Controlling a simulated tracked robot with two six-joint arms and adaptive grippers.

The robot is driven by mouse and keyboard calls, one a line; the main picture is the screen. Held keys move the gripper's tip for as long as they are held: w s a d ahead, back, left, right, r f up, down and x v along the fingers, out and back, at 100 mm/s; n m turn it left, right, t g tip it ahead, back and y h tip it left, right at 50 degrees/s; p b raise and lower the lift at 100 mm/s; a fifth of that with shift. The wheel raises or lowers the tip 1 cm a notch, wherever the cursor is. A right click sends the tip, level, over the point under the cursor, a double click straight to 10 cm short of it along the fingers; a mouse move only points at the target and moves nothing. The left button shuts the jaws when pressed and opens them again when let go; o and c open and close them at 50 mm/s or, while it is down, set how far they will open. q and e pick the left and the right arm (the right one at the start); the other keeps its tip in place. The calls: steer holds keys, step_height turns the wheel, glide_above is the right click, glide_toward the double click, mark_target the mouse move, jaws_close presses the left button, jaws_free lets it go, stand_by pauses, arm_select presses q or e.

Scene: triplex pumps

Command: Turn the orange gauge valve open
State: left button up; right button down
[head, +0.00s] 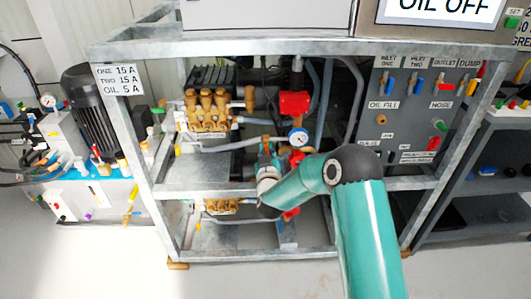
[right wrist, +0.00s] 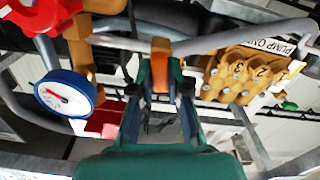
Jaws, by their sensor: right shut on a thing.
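My right gripper (head: 266,160) reaches into the upper bay of the pump frame, just left of the round pressure gauge (head: 298,137). In the right wrist view its two fingers (right wrist: 159,88) are closed on the orange gauge valve (right wrist: 160,74), which shows as a small orange piece between the fingertips. The blue-rimmed gauge (right wrist: 66,93) is to the left in that view. In the head view the valve is mostly hidden by my gripper, and its turned position cannot be told. My left gripper is not in view.
A red block (head: 294,104) sits above the gauge. The brass pump head (head: 207,112) is left of my gripper; it also shows in the right wrist view (right wrist: 240,76). Grey pipes and frame bars crowd the bay. A grey valve panel (head: 405,105) stands at right.

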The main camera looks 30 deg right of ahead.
steer(key=n, duration=1.2)
steer(key=shift+w+a, duration=0.2)
steer(key=shift+a, duration=0.15)
steer(key=shift+f+n, duration=0.15)
steer(key=shift+n, duration=1.65)
steer(key=c, duration=1.1)
jaws_free()
steer(key=shift+f, duration=0.15)
steer(key=shift+c, duration=0.2)
steer(key=shift+d, duration=0.1)
